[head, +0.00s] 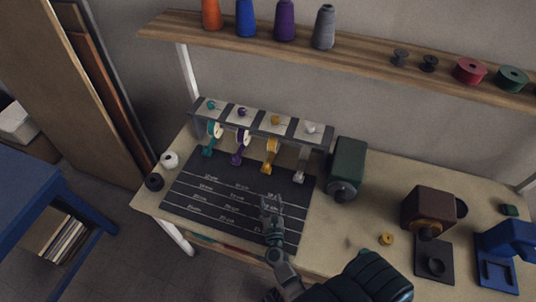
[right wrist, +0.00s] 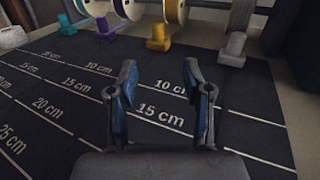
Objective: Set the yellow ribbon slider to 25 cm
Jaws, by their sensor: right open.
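The yellow ribbon slider (head: 268,168) hangs at the front of the ribbon rack (head: 262,123), just over the top edge of the dark measuring mat (head: 220,205). It also shows in the right wrist view (right wrist: 158,44), above the 10 cm line. My right gripper (head: 271,203) is open and empty over the mat, in front of the yellow slider and apart from it. In the right wrist view its fingers (right wrist: 160,92) frame the 10 cm and 15 cm marks. My left gripper is not in view.
Teal (head: 207,151), purple (head: 237,158) and white (head: 300,178) sliders hang beside the yellow one. A green machine (head: 347,165) stands right of the rack. A shelf (head: 350,50) with thread cones runs above. The mat's front left is clear.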

